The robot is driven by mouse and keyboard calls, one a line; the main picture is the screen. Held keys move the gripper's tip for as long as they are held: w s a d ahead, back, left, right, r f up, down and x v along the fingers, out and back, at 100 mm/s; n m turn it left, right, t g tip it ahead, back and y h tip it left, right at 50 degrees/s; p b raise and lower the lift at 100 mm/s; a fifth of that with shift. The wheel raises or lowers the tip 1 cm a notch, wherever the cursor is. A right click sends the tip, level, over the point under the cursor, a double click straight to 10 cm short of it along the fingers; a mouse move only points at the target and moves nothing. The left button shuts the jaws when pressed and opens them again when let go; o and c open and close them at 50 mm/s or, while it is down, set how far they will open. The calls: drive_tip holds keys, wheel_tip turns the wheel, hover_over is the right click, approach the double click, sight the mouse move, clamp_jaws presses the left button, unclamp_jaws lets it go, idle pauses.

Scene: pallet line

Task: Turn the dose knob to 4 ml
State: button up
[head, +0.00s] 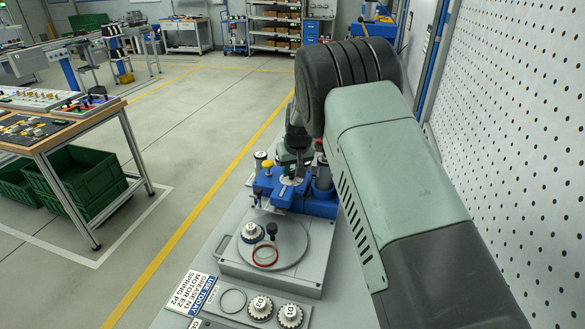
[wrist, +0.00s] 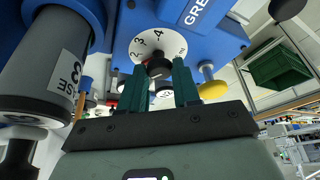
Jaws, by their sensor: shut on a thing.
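The dose knob (wrist: 159,67) is a dark round knob in the middle of the wrist view. It stands in front of a white dial (wrist: 172,44) on a blue housing. The figures 2, 3 and 4 show on the dial, with 4 at the top, just above the knob. My gripper (wrist: 159,88) is shut on the knob, one dark green finger on each side. In the head view, the blue dosing unit (head: 322,206) is partly covered by my arm.
A grey canister (wrist: 45,80) stands left of the dial in the wrist view, and a yellow knob (wrist: 212,88) is to its right. In front of the unit, a round plate (head: 290,243) bears a red ring (head: 265,263) and a small numbered part. A perforated wall (head: 515,130) is on the right.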

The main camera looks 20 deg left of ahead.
drive_tip(key=m+h, duration=0.1)
drive_tip(key=m, duration=0.3)
drive_tip(key=shift+s+a+m+t+h, duration=0.2)
drive_tip(key=shift+m+t+h, duration=0.1)
drive_tip(key=shift+t+h, duration=0.1)
drive_tip(key=m, duration=0.2)
drive_tip(key=m+h, duration=0.1)
drive_tip(key=m, duration=0.1)
drive_tip(key=shift+w+a+m+h, duration=0.1)
drive_tip(key=shift+a+m+h, duration=0.05)
drive_tip(key=shift+m+h, duration=0.15)
drive_tip(key=m+h, duration=0.1)
drive_tip(key=m, duration=0.2)
drive_tip(key=m+g+h, duration=0.1)
drive_tip(key=m, duration=0.2)
drive_tip(key=shift+w+a+f, duration=0.1)
drive_tip(key=shift+w+a, duration=0.05)
drive_tip(key=shift+a, duration=0.05)
drive_tip(key=shift+w+a+m+g+h, duration=0.1)
drive_tip(key=shift+a+m+g+h, duration=0.1)
drive_tip(key=shift+m, duration=0.4)
drive_tip(key=shift+a+m+g+h, duration=0.1)
drive_tip(key=shift+m+g, duration=0.1)
drive_tip(key=shift+m, duration=0.4)
drive_tip(key=shift+d+m, duration=0.1)
drive_tip(key=shift+m, duration=0.3)
drive_tip(key=o, duration=1.1)
drive_tip(key=shift+d, duration=0.1)
drive_tip(key=shift+c, duration=0.2)
drive_tip(key=shift+n, duration=0.5)
